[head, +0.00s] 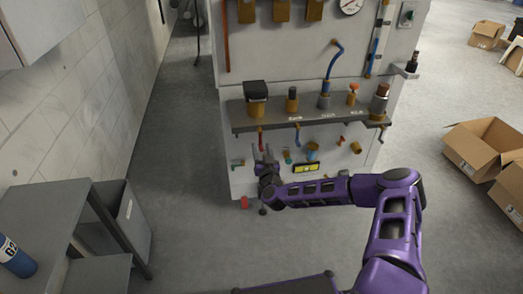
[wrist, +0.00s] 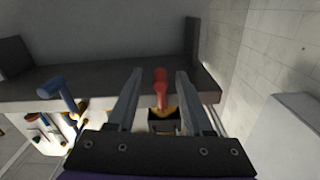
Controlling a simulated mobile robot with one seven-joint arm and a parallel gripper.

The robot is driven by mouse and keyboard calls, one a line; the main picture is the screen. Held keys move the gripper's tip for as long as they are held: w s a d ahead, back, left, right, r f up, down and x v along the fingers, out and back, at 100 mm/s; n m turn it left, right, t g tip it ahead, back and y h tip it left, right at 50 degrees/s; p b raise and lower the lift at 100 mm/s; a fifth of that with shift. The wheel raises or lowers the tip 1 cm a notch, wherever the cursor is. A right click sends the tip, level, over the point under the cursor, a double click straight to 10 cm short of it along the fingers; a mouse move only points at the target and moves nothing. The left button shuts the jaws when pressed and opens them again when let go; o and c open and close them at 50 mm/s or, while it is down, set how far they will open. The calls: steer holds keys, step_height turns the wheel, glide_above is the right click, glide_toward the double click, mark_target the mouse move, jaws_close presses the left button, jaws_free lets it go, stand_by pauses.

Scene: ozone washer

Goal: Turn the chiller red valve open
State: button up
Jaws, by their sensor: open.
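A red valve handle (head: 261,140) hangs below the left part of the grey shelf on the white panel. In the wrist view the red handle (wrist: 160,88) stands upright between my two fingers, with a yellowish fitting (wrist: 163,112) at its base. My gripper (head: 265,152) is open just below and in front of the handle in the head view. In the wrist view a finger of my gripper (wrist: 159,78) lies on each side of the handle, with gaps showing. I cannot tell how far the handle is turned.
The grey shelf (head: 310,117) carries several fittings and runs close above my gripper. A blue handle (head: 297,133) hangs to the right of the red one. A grey cabinet (head: 120,215) stands at the left. Cardboard boxes (head: 487,147) lie on the right. The floor between is clear.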

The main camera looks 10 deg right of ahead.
jaws_close()
steer(key=shift+a, duration=0.1)
stand_by(0.4)
steer(key=shift+a+r+m, duration=0.95)
steer(key=shift+m, duration=2)
steer(key=shift+a+r+m, duration=0.95)
steer(key=shift+r+m, duration=0.05)
steer(key=shift+m, duration=2)
steer(key=shift+a+r+m, duration=0.95)
steer(key=shift+m, duration=2)
steer(key=shift+r, duration=0.1)
jaws_free()
